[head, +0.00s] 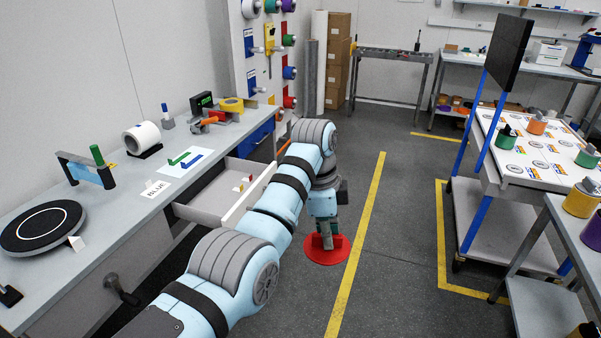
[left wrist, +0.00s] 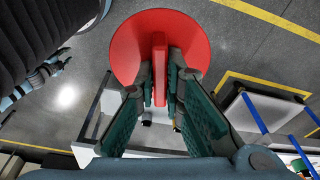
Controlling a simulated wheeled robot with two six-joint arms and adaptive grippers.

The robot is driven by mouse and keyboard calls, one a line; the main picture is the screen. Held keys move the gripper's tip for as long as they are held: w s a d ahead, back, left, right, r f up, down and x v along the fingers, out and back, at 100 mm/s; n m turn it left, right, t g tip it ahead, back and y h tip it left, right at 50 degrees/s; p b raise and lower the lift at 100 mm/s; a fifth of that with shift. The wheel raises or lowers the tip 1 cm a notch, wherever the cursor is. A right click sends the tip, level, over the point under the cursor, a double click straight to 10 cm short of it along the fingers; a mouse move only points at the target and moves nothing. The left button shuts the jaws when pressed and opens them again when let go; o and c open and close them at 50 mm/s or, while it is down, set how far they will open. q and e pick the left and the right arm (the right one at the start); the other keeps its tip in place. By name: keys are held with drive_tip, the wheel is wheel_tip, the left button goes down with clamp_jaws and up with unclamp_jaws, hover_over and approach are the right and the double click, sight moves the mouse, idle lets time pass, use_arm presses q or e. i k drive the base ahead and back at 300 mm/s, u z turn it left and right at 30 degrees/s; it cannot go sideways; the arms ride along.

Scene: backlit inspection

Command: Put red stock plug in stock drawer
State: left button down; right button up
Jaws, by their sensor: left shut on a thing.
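The red stock plug (head: 320,255) is a flat red disc with an upright red grip. My left gripper (head: 327,238) is shut on that grip and holds the plug over the floor, right of the open stock drawer. In the left wrist view the red plug (left wrist: 160,40) sits between the green fingers of my left gripper (left wrist: 160,85). The stock drawer (head: 205,200) is pulled out from the workbench, partly hidden by my left arm. Small red and yellow things show inside it. My right gripper is not in view.
The workbench (head: 120,220) carries a black round turntable (head: 43,228), a white roll (head: 142,137) and a yellow tape roll (head: 231,104). A trolley (head: 510,185) with colored plugs stands at right. Grey floor (head: 400,230) with yellow lines is clear between.

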sight(215, 208)
drive_tip(key=z, duration=0.45)
drive_tip(key=i, duration=1.65)
drive_tip(key=u, duration=0.4)
drive_tip(key=i, duration=1.3)
drive_tip(key=u, duration=1.1)
